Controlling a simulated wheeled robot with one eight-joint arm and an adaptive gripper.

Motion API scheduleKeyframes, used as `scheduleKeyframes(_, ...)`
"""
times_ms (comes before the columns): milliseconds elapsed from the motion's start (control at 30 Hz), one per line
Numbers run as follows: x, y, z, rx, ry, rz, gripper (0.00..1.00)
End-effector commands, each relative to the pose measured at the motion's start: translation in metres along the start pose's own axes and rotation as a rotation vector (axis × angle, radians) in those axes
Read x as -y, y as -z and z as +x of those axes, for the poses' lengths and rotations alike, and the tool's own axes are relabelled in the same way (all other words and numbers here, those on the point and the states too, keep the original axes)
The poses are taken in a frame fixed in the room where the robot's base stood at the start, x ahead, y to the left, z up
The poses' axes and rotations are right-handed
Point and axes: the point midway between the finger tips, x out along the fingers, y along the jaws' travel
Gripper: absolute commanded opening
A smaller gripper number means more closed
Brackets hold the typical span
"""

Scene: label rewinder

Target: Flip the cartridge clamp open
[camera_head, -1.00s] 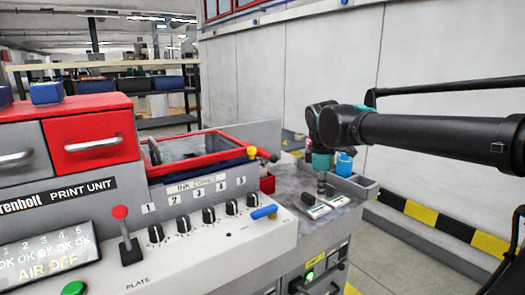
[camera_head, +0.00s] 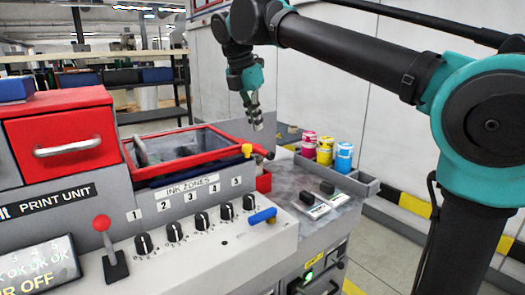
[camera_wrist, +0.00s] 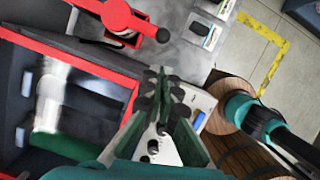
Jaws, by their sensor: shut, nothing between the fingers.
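My gripper (camera_head: 257,122) hangs in the air above the right end of the red-rimmed trough (camera_head: 215,130), shut and empty. In the wrist view my gripper (camera_wrist: 163,90) points down with its fingers together. I cannot tell for sure which part is the cartridge clamp.
A blue handle (camera_head: 263,215) sticks out beside the row of black knobs (camera_head: 201,222). Two black-handled flat items (camera_head: 314,205) lie on the grey worktop.

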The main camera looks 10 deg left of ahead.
Motion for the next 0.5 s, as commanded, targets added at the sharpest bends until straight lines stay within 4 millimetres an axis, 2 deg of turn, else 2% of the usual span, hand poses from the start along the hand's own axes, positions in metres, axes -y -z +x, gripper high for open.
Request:
scheduleKeyframes(133,0.0,0.0,0.005,0.0,0.0,0.002,0.0)
scheduleKeyframes(233,0.0,-0.001,0.016,0.0,0.0,0.003,0.0)
scheduleKeyframes(500,0.0,-0.001,0.063,0.0,0.0,0.004,0.0)
